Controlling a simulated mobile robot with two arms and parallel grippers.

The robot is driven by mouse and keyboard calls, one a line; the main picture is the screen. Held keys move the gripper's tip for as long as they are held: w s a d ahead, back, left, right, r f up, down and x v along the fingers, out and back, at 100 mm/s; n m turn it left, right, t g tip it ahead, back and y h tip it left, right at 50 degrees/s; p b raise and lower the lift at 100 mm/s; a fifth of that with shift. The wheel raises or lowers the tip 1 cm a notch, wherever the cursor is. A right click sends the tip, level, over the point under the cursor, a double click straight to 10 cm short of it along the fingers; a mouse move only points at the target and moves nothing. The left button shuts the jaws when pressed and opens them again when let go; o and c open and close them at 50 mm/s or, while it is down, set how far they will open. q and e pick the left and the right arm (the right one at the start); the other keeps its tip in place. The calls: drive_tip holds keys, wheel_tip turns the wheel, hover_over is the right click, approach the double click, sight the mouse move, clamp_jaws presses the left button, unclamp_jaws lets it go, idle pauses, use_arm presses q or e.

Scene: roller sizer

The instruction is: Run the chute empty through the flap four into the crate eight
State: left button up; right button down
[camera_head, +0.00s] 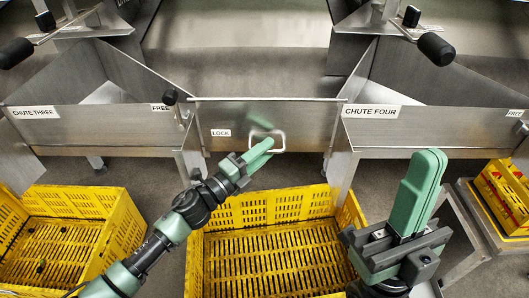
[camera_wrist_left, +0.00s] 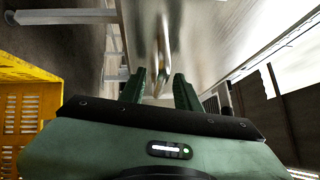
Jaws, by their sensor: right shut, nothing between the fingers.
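The chute labelled CHUTE FOUR (camera_head: 440,132) is grey sheet metal at the right; the part of its inside I see looks bare. Left of it is a metal panel (camera_head: 305,122) with a LOCK label and a light wire handle (camera_head: 279,141). My left gripper (camera_head: 264,148) is at this handle. In the left wrist view its fingers (camera_wrist_left: 159,92) stand apart, with the handle (camera_wrist_left: 160,55) between or just beyond them; contact is unclear. My right gripper (camera_head: 428,160) is shut and empty, pointing up in front of chute four. No flap or crate number is readable.
A yellow crate (camera_head: 513,193) stands at the right edge. The chute labelled CHUTE THREE (camera_head: 80,126) is at the left. Black-knobbed levers (camera_head: 436,46) (camera_head: 16,53) project above the chutes.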

use_arm(q)
drive_tip(key=shift+w, duration=0.1)
clamp_jaws()
idle(1.4)
